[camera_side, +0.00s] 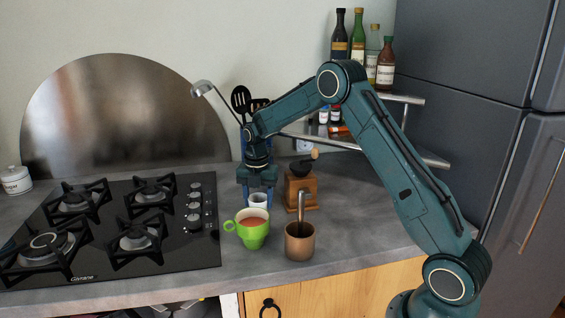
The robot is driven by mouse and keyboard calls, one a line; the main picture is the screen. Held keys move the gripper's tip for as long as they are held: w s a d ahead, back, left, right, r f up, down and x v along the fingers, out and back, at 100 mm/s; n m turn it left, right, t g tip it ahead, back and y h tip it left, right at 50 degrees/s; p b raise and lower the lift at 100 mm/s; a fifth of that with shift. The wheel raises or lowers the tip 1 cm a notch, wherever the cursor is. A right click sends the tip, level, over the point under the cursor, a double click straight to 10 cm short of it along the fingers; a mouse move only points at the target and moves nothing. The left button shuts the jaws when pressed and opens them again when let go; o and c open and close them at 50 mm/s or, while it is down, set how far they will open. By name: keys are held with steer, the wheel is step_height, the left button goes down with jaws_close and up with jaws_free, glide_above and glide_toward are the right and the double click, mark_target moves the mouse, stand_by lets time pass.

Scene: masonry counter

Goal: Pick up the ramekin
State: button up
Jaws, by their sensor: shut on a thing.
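The ramekin (258,201) is a small white cup in the middle of the counter, just behind a green mug. My gripper (257,190) points down over it, with its fingers at the ramekin's sides, shut on it. The ramekin's lower part is partly hidden by the green mug, so I cannot tell whether it touches the counter.
The green mug (252,229) with a brown drink stands close in front. A copper-brown pot (299,242) with a utensil stands front right. A wooden grinder (301,187) is right of my gripper. The gas hob (110,262) lies left; shelves with bottles are behind.

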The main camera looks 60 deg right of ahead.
step_height(320, 180, up, 19)
stand_by(0.6)
steer(key=shift+a, duration=0.15)
stand_by(0.4)
steer(key=shift+s+a+f+m, duration=0.7)
steer(key=shift+a+f+m, duration=0.95)
steer(key=shift+a+m, duration=1.25)
steer(key=shift+s+a+f+m, duration=0.7)
steer(key=shift+a+f+m, duration=1.25)
steer(key=shift+m, duration=1.55)
steer(key=shift+s+a+f+m, duration=0.7)
steer(key=shift+a+f+m, duration=0.65)
steer(key=shift+a+m, duration=1.65)
steer(key=shift+d, duration=0.25)
steer(key=d+m, duration=0.7)
steer(key=shift+a, duration=3.6)
